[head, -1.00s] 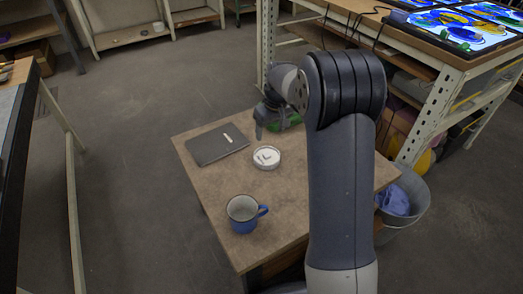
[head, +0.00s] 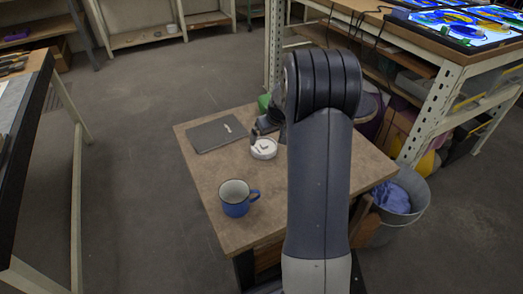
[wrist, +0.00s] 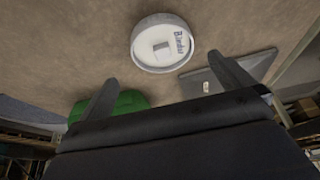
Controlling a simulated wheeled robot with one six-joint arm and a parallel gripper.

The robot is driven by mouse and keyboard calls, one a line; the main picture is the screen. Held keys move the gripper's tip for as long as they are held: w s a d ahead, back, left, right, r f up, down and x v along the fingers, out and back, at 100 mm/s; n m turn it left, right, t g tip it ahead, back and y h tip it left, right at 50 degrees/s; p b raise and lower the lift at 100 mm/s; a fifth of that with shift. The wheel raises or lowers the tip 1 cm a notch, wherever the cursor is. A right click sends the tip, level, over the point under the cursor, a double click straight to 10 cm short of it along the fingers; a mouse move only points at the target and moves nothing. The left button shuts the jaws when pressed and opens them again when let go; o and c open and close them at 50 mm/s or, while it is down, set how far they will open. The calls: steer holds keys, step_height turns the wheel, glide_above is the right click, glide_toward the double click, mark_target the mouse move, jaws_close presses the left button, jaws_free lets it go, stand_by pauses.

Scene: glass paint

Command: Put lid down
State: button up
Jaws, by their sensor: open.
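A white round lid-like piece (head: 263,148) with dark lettering and a small raised tab lies on the small brown table (head: 221,177). It also shows in the wrist view (wrist: 150,28), top centre, beyond the fingertips. I cannot tell whether it is a loose lid or sits on a shallow container. My gripper (head: 260,132) is just behind it in the head view, partly hidden by my arm. In the wrist view the two fingers of my gripper (wrist: 167,86) are spread wide with nothing between them.
A dark flat notebook (head: 215,134) lies behind and left of the white piece. A blue mug (head: 235,207) stands at the front left. A green object (wrist: 118,104) is near the left finger, mostly hidden in the head view. A grey bucket (head: 412,197) stands right of the table.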

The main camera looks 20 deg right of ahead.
mark_target(264, 145)
steer(key=b+x, duration=0.2)
steer(key=x, duration=0.4)
steer(key=shift+w+a+f, duration=0.15)
steer(key=shift+a+f, duration=0.05)
steer(key=c, duration=0.9)
